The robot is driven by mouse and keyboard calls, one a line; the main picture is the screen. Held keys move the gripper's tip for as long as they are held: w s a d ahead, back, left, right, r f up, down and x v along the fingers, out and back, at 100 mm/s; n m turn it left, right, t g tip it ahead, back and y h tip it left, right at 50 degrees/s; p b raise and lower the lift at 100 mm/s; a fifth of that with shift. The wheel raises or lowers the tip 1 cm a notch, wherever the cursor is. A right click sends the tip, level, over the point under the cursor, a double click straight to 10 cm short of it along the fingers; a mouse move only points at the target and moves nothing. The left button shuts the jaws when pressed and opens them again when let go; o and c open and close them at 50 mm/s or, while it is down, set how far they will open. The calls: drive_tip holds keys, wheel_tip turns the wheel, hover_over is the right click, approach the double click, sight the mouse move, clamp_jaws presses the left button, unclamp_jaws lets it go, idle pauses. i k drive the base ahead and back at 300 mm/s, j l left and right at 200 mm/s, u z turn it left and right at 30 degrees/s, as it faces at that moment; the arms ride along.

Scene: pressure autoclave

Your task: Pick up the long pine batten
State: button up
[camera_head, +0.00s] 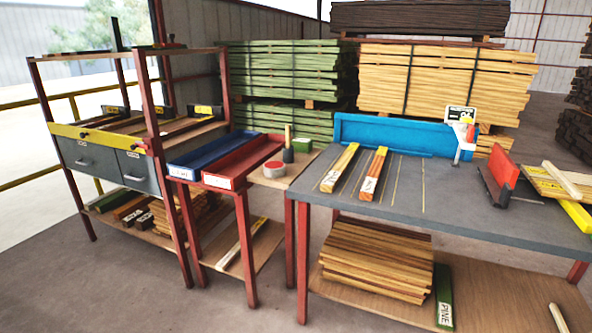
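A pale pine-coloured batten (341,166) with a label on its near end lies flat on the grey bench top. A redder batten (374,172), also labelled, lies beside it on the right, apart from it. Another pale stick (562,180) lies tilted on a pale board at the bench's right end. A pale batten (242,243) lies on the lower shelf of the small middle stand. I cannot tell which of these is the long pine batten. My gripper is not in view.
The grey bench (440,205) has a blue back rail (405,135) and a red-and-dark angled piece (499,177). Blue (212,151) and red (240,160) trays sit left. Under the bench are a batten stack (375,260) and a green board marked PINE (443,285). Mid-bench is clear.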

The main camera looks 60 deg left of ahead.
sight(331, 183)
drive_tip(key=u, duration=2)
drive_tip(key=i+l+u, duration=0.2)
drive_tip(key=l, duration=0.2)
drive_tip(key=i+l+u, duration=0.2)
drive_tip(key=l, duration=0.2)
drive_tip(key=l+u, duration=0.2)
drive_tip(key=l, duration=0.2)
drive_tip(key=i, duration=0.15)
drive_tip(key=k+j, duration=0.15)
drive_tip(key=k, duration=0.3)
